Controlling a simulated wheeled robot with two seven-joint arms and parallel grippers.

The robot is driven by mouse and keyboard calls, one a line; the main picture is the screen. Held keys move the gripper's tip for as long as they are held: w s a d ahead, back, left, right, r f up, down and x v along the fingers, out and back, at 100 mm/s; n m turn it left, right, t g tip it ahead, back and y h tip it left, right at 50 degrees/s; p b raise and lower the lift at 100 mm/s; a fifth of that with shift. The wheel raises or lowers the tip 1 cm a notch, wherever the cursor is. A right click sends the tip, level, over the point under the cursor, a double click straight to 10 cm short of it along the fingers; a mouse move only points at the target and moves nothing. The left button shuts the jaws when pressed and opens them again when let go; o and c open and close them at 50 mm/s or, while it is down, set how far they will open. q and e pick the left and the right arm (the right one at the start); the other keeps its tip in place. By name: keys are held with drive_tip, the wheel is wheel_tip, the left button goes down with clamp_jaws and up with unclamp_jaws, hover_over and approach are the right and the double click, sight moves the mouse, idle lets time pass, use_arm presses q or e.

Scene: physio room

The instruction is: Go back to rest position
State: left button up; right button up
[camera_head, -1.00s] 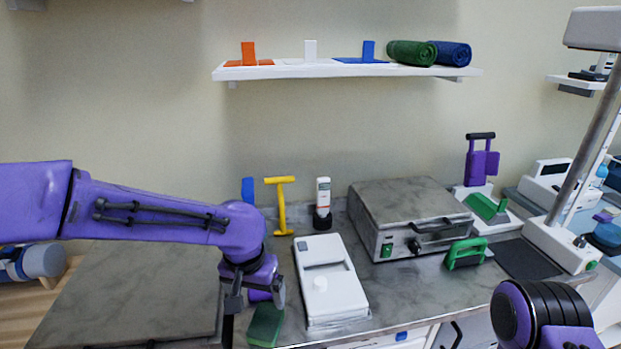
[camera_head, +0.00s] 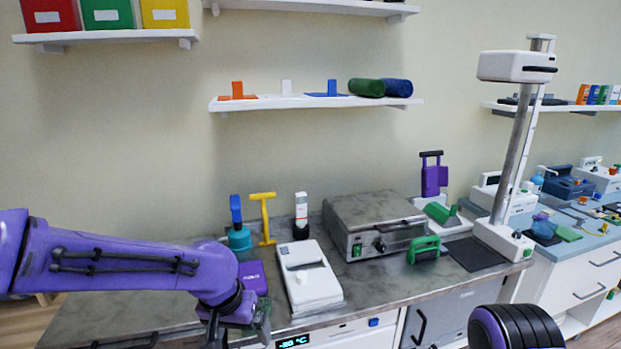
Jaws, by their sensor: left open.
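My left arm comes in from the left. My left gripper (camera_head: 238,332) hangs low over the front edge of the steel counter (camera_head: 385,285), left of the white device. It is open, and its fingertips are partly cut off by the lower picture edge. I see nothing clearly held in it. A purple box (camera_head: 252,277) lies just behind it. Of my right arm, only a black and purple link shows at the lower right; my right gripper is out of view.
A white flat device (camera_head: 308,277) is close right of my left gripper. Behind stand a yellow T-handled tool (camera_head: 264,218) and a steel-topped box (camera_head: 372,220). A green handled item (camera_head: 424,250) and a tall lamp-like stand (camera_head: 506,160) are further right. Shelves hang above.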

use_arm(q)
drive_tip(key=w+d+t+h, duration=0.2)
drive_tip(key=w+d, duration=0.1)
drive_tip(key=d, duration=0.1)
wheel_tip(320, 180, down, 10)
drive_tip(key=a+r+n+t+h, duration=0.1)
drive_tip(key=n+t, duration=0.2)
drive_tip(key=n, duration=0.1)
drive_tip(key=s+a+f+n+y+b, duration=0.2)
drive_tip(key=s+a+f+n+y, duration=0.3)
drive_tip(key=a+f, duration=0.55)
drive_tip(key=s+a+f+g+y, duration=0.1)
drive_tip(key=s+a+f, duration=0.2)
drive_tip(key=s, duration=0.5)
drive_tip(key=s+a+f+g, duration=0.1)
drive_tip(key=s+a+f, duration=0.2)
drive_tip(key=s+f, duration=0.3)
drive_tip(key=s+a+f+g+y+b, duration=0.1)
drive_tip(key=s+a+f+g, duration=0.1)
drive_tip(key=s+f, duration=0.3)
drive_tip(key=s+a, duration=0.1)
drive_tip(key=s, duration=0.3)
drive_tip(key=shift+s+a+m+y, duration=0.2)
drive_tip(key=shift+s+m+y, duration=0.1)
drive_tip(key=shift+s, duration=0.1)
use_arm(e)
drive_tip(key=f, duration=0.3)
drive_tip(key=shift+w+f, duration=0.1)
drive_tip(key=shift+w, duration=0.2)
